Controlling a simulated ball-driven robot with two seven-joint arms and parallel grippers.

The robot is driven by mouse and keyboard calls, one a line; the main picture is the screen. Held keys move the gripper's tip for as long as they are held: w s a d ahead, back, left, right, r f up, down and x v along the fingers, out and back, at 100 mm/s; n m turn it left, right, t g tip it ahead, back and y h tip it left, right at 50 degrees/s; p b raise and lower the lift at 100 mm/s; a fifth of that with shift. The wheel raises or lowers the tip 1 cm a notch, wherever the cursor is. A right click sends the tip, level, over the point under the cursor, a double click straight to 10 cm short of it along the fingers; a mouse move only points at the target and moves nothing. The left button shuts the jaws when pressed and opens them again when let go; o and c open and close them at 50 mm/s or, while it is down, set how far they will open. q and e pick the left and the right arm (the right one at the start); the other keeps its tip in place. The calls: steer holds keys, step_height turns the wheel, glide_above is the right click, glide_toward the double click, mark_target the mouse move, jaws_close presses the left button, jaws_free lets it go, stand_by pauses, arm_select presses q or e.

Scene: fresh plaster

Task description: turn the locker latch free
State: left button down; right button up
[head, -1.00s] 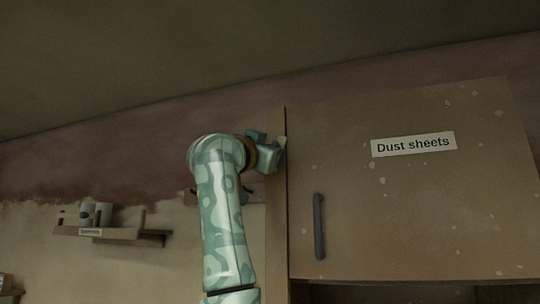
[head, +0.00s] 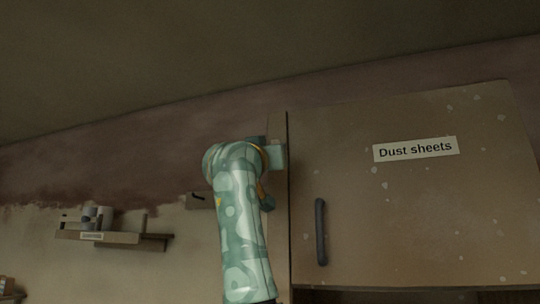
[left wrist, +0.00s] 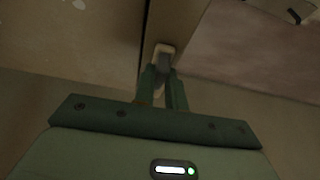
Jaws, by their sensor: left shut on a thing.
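The locker door (head: 400,220) is brown, speckled with pale paint, labelled "Dust sheets", and looks closed. It has a dark upright handle (head: 321,232). My left gripper (head: 278,157) is at the door's left edge, high up, partly hidden behind my own wrist. In the left wrist view its two green fingers (left wrist: 164,82) are shut on the latch (left wrist: 164,49), a small pale and grey piece beside the dark gap at the door edge. The latch is hidden in the head view, and its exact turn is hard to tell. My right gripper is in neither view.
A small wall shelf (head: 120,239) with cups and a label hangs at the left. A short board with a dark hook (head: 198,197) is on the wall just left of my arm. The wall between them is bare. An open space shows under the door.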

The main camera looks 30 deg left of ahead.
arm_select(q)
steer(key=c, duration=1.4)
jaws_free()
steer(key=shift+c, duration=0.2)
steer(key=shift+w, duration=0.1)
steer(key=b+v, duration=0.6)
steer(key=v, duration=1)
steer(key=shift+s, duration=0.2)
